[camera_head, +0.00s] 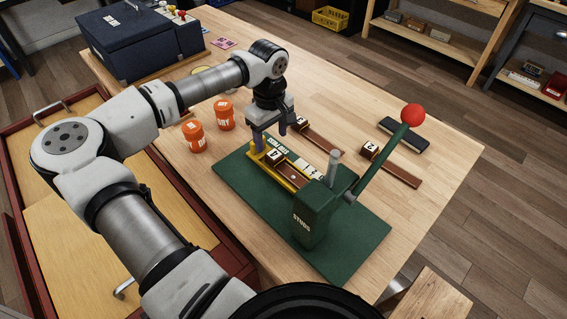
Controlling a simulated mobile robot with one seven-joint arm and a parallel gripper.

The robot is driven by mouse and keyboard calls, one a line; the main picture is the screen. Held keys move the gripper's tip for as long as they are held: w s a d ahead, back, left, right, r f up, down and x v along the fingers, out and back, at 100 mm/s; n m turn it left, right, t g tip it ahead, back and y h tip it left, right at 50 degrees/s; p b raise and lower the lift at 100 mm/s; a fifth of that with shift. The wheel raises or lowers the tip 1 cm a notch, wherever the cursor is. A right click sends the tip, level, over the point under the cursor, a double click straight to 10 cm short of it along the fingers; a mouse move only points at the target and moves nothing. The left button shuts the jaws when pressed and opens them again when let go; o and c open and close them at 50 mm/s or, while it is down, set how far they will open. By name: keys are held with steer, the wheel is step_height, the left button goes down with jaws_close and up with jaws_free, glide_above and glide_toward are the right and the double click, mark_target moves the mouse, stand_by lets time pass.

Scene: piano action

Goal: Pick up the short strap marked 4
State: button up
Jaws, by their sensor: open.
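Three brown straps, each with a dark block bearing a pale label, are in the head view. One strap (293,175) lies in a yellow holder on the green press base, its block at the left end. A second strap (322,139) lies on the table just behind the press. A third strap (398,171) lies farther right, partly behind the press lever. My gripper (270,138) points down, open, over the rear left end of the yellow holder, close above the first strap's block.
The green press (318,217) with its red-knobbed lever (413,115) stands right of my gripper. Two orange jars (225,114) stand to the left. A dark flat case (404,133) lies behind the third strap. A blue box (140,42) stands at the far left.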

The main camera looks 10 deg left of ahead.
mark_target(274, 154)
steer(key=f+p, duration=0.2)
steer(key=f, duration=0.3)
steer(key=shift+d+f+p, duration=0.2)
steer(key=shift+d+p, duration=0.2)
steer(key=shift+f, duration=0.65)
steer(key=c, duration=1.2)
steer(key=shift+o, duration=0.2)
steer(key=shift+r, duration=0.1)
